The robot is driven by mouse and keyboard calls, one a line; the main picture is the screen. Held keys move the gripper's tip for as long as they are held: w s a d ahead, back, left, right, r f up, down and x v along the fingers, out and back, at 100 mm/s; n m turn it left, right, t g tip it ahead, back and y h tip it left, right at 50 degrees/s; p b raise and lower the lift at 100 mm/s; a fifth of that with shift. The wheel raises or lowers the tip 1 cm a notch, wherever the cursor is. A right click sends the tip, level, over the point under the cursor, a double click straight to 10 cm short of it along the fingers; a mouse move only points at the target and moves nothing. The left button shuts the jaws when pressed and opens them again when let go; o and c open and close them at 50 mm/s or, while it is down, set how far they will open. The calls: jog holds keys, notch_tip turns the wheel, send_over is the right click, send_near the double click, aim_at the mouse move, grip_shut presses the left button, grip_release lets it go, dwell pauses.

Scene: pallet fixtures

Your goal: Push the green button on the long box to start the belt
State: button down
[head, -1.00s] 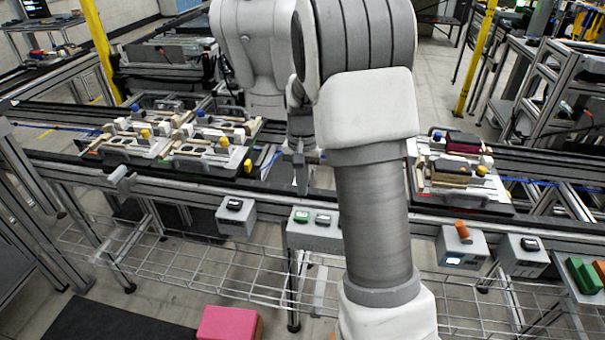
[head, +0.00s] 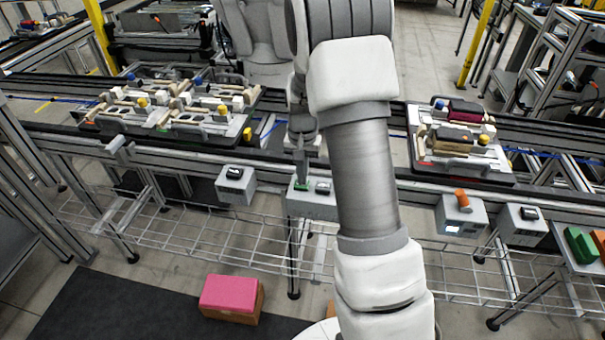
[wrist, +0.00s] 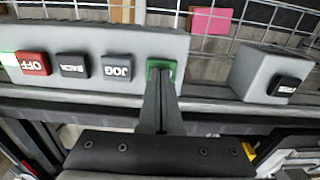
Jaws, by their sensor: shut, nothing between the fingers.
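The long grey box (wrist: 200,45) hangs on the front rail of the conveyor. In the wrist view it carries a green button (wrist: 161,64), then buttons marked JOG (wrist: 117,67) and BACK (wrist: 72,64), and a red OFF button (wrist: 33,63). My gripper (wrist: 160,85) is shut and empty, and its fingertips are at the green button, covering its lower middle; I cannot tell if it is pressed in. In the head view the long box (head: 310,205) is partly hidden behind my arm, with my gripper (head: 302,182) over its green button.
A small one-button box (wrist: 262,75) sits beside the long box; the head view shows it too (head: 236,186). Pallets with fixtures (head: 170,105) stand on the belt. A box with an orange knob (head: 461,213) is further right. A pink block (head: 231,293) lies below.

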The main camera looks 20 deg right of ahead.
jog(key=shift+s+f, duration=0.25)
jog(key=shift+f, duration=0.5)
jog(key=shift+a, duration=0.1)
notch_tip(320, 180, up, 15)
jog(key=p, duration=0.3)
jog(key=shift+w, duration=0.25)
jog(key=s+a+r+n+t, duration=0.3)
jog(key=s+a+r, duration=0.3)
jog(key=s+r, duration=0.5)
jog(key=s+a+r+n+t, duration=0.1)
jog(key=s+a+n+t, duration=0.1)
jog(key=s, duration=1.1)
jog(key=shift+s+a+r+n+t, duration=0.35)
jog(key=shift+a+n, duration=0.55)
jog(key=shift+a, duration=0.3)
jog(key=shift+d, duration=0.2)
